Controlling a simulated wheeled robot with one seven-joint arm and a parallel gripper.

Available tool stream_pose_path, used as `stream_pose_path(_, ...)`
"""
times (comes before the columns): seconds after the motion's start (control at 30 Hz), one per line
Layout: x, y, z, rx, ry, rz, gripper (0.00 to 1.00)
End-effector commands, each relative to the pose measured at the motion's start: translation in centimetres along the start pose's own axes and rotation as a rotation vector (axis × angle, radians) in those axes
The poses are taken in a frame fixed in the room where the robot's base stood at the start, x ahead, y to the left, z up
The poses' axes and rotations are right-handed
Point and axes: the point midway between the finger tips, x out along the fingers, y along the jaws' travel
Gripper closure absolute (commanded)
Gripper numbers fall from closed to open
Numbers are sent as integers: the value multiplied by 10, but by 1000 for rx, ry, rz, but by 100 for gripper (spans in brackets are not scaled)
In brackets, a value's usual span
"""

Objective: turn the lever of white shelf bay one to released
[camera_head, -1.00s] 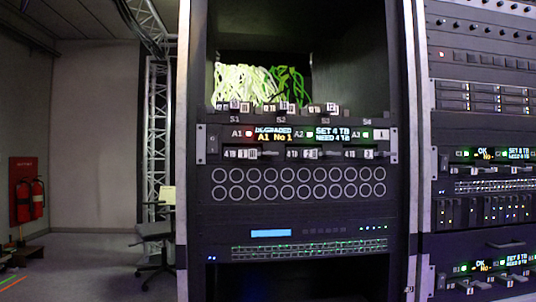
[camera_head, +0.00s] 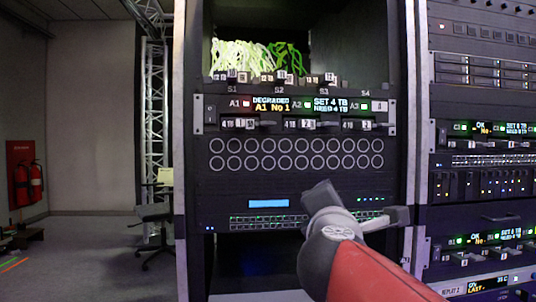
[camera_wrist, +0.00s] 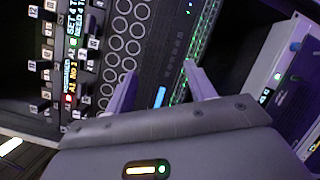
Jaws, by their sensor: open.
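The drive shelf with white end ears (camera_head: 199,114) sits mid-height in the rack. Its display (camera_head: 272,104) reads DEGRADED, A1 No 1. The bay one lever (camera_head: 264,123) is at the lower left of the shelf, beside white tags; its exact angle is too small to tell. My gripper (camera_head: 358,205) is low in front of the rack, below and right of that lever, touching nothing that I can see. In the wrist view my gripper (camera_wrist: 158,83) is open and empty, fingers apart, with the tilted shelf (camera_wrist: 72,60) left of them.
A panel of round holes (camera_head: 290,153) lies below the shelf, then a unit with a blue display (camera_head: 268,203). Green cables (camera_head: 255,60) hang above. A second rack (camera_head: 485,120) stands at right. A chair (camera_head: 155,222) and red extinguishers (camera_head: 28,183) are at left.

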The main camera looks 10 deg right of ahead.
Motion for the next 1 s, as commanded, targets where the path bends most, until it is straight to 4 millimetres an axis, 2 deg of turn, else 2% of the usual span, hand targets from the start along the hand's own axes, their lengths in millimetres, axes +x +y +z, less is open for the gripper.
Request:
stream_pose_path(0.03, 6, 26, -4, -137, -2, 85, 45)
stream_pose_path(0.1, 9, 61, -9, -339, -17, 197, 45)
stream_pose_path(0.2, 11, 101, -18, -591, -48, 326, 45)
stream_pose_path(0.3, 10, 128, -27, -779, -79, 412, 45)
stream_pose_path(0.4, 9, 142, -32, -893, -103, 459, 45)
stream_pose_path(0.57, 15, 152, -35, -951, -114, 480, 45)
stream_pose_path(1.0, 71, 180, -42, -946, -113, 477, 45)
